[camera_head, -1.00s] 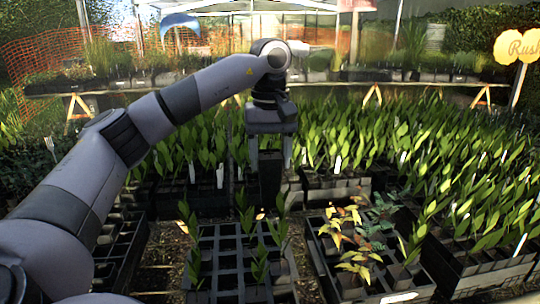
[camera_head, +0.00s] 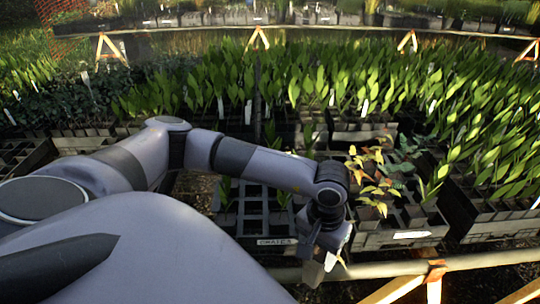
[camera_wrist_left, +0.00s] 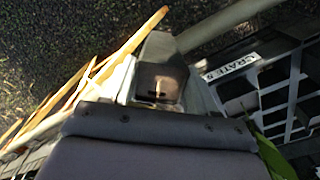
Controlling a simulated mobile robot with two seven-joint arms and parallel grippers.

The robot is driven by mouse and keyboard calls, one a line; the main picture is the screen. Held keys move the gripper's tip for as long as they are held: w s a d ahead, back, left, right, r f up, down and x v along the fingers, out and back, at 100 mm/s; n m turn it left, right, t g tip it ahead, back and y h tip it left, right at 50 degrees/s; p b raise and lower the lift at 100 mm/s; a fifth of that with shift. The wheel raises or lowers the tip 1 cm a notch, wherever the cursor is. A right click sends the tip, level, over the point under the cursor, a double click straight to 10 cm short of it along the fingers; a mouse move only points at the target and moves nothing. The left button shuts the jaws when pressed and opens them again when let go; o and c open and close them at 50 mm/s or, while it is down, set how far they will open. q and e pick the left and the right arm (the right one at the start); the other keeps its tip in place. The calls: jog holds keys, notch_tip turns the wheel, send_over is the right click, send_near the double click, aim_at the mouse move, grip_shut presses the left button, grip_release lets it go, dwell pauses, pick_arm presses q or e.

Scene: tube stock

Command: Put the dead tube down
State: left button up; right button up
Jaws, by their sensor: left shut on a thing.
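My left gripper (camera_head: 325,262) hangs low in the head view, just in front of the crates and close to the pale front rail. It is shut on the dead tube (camera_wrist_left: 160,82), which shows between the fingers in the left wrist view as a small dark pot with a brown top and no green shoot. In the head view the tube is mostly hidden by the hand. My right gripper is in neither view.
A black crate with a white label (camera_head: 275,241) stands left of the gripper; its label also shows in the wrist view (camera_wrist_left: 232,66). Another black crate (camera_head: 408,236) with yellow-leaved plants stands to the right. A pale rail (camera_head: 395,268) crosses the front. Dark ground (camera_wrist_left: 60,40) lies beyond it.

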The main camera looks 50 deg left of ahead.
aim_at(321, 280)
pick_arm(q)
jog(key=s+d+f+m, duration=0.1)
jog(key=d+f+m, duration=0.1)
jog(key=f, duration=0.3)
jog(key=shift+s+d+f, duration=0.3)
jog(key=shift+d, duration=0.5)
jog(key=shift+a, duration=0.2)
